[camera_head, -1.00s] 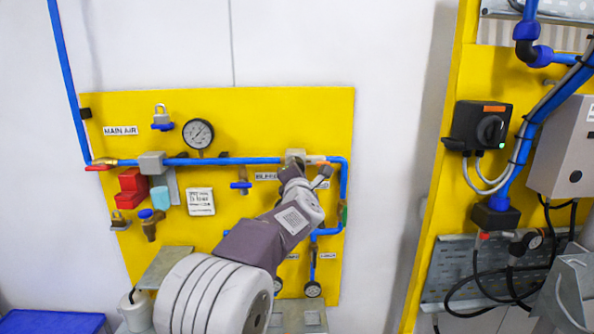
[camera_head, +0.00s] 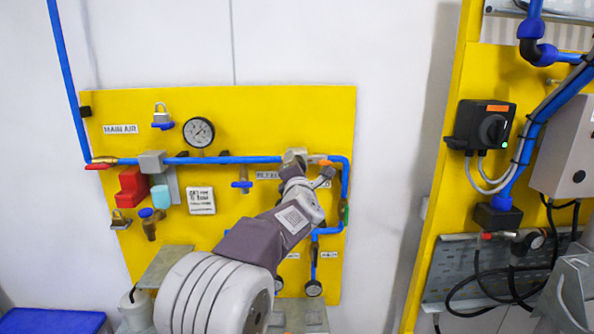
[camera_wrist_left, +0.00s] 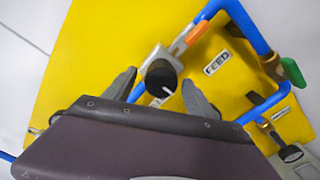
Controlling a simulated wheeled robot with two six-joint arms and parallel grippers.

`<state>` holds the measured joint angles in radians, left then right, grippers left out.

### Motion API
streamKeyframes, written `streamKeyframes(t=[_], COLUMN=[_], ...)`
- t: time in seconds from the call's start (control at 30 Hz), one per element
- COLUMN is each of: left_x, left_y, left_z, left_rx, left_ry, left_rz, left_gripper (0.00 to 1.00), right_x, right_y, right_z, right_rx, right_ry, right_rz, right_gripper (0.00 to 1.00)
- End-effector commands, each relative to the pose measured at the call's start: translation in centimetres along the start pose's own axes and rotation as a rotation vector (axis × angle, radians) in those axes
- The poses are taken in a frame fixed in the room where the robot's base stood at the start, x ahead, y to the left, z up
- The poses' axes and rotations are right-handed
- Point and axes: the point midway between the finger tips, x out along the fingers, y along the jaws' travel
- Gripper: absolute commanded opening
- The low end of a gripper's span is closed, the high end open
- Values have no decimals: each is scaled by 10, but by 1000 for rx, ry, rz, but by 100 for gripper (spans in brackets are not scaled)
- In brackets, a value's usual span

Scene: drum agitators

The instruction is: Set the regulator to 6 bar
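A black round knob (camera_wrist_left: 160,77) with a white pointer line sits on a grey block on the blue pipe, left of the FEED label, in the left wrist view. I cannot tell for sure that it is the regulator. My left gripper (camera_wrist_left: 159,79) is open, with one finger on each side of the knob; contact is not visible. In the head view my left gripper (camera_head: 308,174) is at the pipe's right end, below the grey block (camera_head: 295,156), and hides the knob. A round gauge (camera_head: 198,132) stands above the pipe; its reading is too small to tell. My right gripper is out of view.
An orange lever (camera_wrist_left: 197,32) and green lever (camera_wrist_left: 292,71) are near the gripper. Another yellow panel with a black switch (camera_head: 482,127) stands right.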

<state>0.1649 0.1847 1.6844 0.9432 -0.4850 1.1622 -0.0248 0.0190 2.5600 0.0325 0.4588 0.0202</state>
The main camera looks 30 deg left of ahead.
Motion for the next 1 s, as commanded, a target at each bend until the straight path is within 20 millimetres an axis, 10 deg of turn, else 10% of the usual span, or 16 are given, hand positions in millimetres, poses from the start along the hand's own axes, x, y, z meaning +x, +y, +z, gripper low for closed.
streamKeyframes(t=[0.6,1.0], left_x=[-83,-89], left_y=[-1,-1], left_z=[-1,-2], left_rx=[-2,-1], left_ry=[-2,1], left_rz=[0,-2], left_gripper=[65,65], right_x=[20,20], right_y=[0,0], right_z=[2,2], right_rx=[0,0], right_ry=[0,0], right_rz=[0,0], right_gripper=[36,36])
